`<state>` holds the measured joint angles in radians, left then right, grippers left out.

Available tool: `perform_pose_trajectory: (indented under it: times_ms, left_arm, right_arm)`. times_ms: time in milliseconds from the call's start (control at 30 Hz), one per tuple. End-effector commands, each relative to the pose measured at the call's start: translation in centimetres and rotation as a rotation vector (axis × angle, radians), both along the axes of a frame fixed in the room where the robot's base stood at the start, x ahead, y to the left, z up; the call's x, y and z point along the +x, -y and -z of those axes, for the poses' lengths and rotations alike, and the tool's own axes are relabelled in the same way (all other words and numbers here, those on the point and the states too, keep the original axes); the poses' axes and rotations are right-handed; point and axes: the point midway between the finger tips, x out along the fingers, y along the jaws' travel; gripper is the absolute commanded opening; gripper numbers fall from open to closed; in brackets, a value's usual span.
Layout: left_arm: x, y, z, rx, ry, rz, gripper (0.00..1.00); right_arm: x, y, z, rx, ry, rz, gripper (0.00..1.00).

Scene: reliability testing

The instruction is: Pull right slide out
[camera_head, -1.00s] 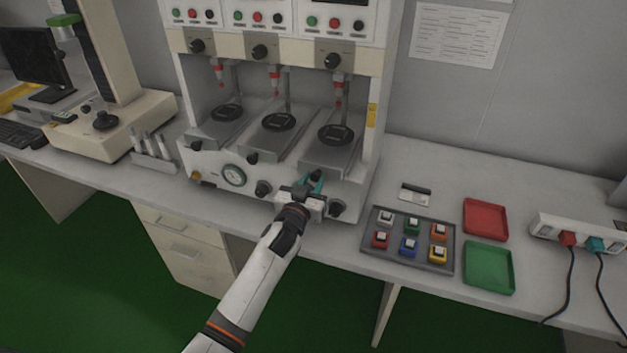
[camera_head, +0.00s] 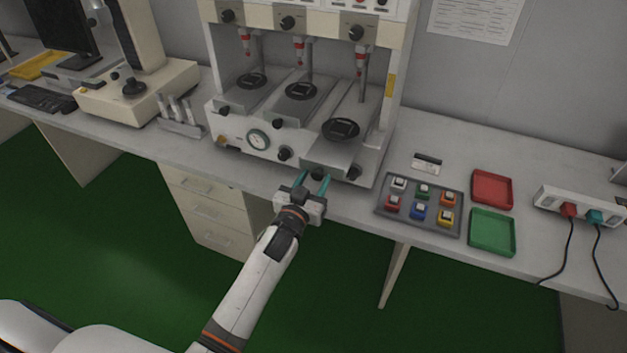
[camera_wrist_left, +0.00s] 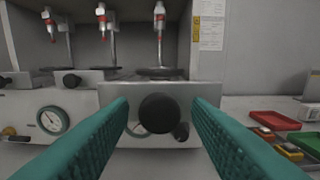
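The right slide (camera_head: 333,150) of the white test machine stands out toward the front, further than the other two slides. It carries a dark round fixture (camera_head: 341,129). Its round black knob (camera_wrist_left: 159,113) is on the front plate (camera_wrist_left: 112,92). My left gripper (camera_head: 312,181) is in front of this slide with its teal fingers apart. In the left wrist view the knob lies between the fingers (camera_wrist_left: 160,106), with a visible gap on each side. My right gripper is not in view.
The middle slide (camera_head: 291,103) and left slide (camera_head: 245,90) sit further back. A grey tray of coloured blocks (camera_head: 432,228), a red tray (camera_head: 510,190), a green tray (camera_head: 511,234) and a power strip (camera_head: 548,199) are to the right. Drawers (camera_head: 207,211) are below the bench.

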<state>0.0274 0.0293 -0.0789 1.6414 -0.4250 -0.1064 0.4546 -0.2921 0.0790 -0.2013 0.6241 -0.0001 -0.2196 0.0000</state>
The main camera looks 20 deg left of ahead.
Motion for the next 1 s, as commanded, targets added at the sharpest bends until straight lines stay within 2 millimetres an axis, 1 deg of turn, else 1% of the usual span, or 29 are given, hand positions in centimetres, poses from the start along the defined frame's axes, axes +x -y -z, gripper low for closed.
perform_pose_trajectory:
  times_ms: [267,367,467,800,900,1000]
  left_arm:
    - [0.0,0.0,0.0,0.000,0.000,0.000,0.49]
    - [-0.4,0.0,0.1,0.000,0.000,0.000,0.49]
    - [-1.7,-0.1,0.2,0.000,-0.001,0.000,0.49]
    - [-8.8,-0.3,0.3,0.000,-0.002,0.000,0.49]
    - [-10.3,-0.4,0.3,-0.001,-0.002,0.000,0.49]
    - [-11.4,-0.4,0.2,0.000,-0.001,0.000,0.49]
  right_arm:
    - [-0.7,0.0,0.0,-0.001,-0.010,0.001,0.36]
    - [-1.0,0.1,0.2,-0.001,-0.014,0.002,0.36]
    - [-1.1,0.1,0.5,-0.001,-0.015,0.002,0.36]
    - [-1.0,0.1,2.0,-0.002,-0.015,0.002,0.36]
    - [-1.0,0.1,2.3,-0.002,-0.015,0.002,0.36]
    - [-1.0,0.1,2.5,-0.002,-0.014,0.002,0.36]
